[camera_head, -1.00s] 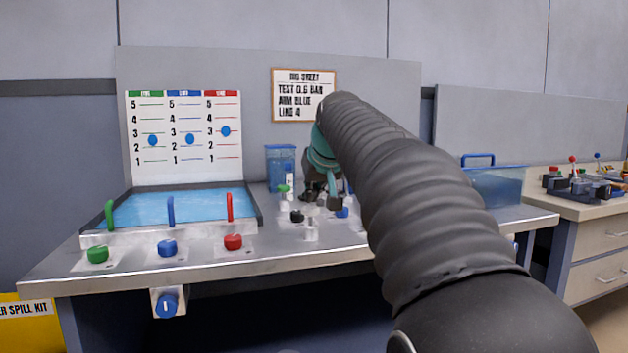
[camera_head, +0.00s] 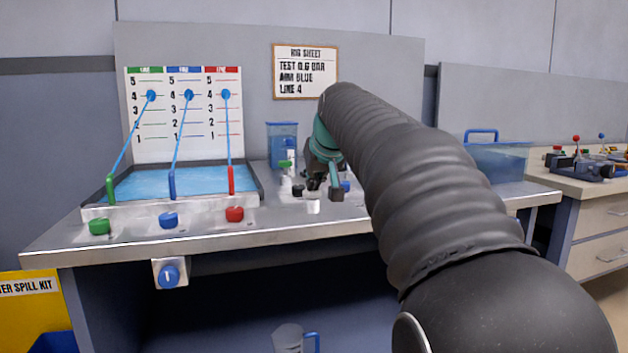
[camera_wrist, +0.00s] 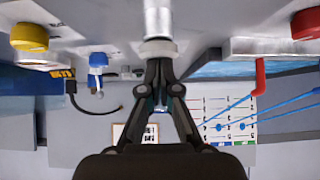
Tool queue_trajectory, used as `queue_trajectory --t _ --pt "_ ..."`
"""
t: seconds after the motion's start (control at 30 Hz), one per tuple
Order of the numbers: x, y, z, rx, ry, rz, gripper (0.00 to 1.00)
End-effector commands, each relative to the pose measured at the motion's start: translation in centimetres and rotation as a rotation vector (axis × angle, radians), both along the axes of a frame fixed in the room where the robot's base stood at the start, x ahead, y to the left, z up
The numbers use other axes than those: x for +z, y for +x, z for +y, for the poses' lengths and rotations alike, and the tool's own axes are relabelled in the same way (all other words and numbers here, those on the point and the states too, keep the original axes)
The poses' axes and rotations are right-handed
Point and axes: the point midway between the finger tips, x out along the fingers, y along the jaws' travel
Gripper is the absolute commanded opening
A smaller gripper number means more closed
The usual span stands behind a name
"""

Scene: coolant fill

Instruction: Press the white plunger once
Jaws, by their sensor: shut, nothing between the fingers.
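The white plunger (camera_wrist: 158,47) shows in the wrist view as a white cap on a silver cylinder (camera_wrist: 158,18) at the top middle. A small pale cylinder that seems to be the same part (camera_head: 313,206) stands near the counter's front edge in the head view. My gripper (camera_wrist: 161,70) is shut and empty, its fingertips right at the plunger's cap. I cannot tell whether they touch it or how far it is pushed in. In the head view my gripper (camera_head: 334,192) is dark, small and partly hidden by my arm.
Blue jets rise from the green (camera_head: 110,187), blue (camera_head: 171,185) and red (camera_head: 231,181) nozzles to blue dots near 4 on the chart (camera_head: 150,145). Coloured knobs sit in front. A blue container (camera_head: 282,140) stands behind. A yellow knob (camera_wrist: 30,37) shows in the wrist view.

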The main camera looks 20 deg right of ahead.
Motion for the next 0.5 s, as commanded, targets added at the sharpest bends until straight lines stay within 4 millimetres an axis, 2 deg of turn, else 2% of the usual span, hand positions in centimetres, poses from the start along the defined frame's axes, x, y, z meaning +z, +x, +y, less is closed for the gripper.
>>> queue_trajectory --t 0.1,0.27,0.37,0.5 --pt "-0.7 0.0 0.0 0.001 0.003 0.016 0.00" --pt "-0.1 0.0 0.0 0.001 0.003 0.017 0.00" --pt "1.1 0.0 0.0 0.001 0.002 0.014 0.00" --pt "3.8 0.0 0.1 0.002 0.001 0.007 0.00"
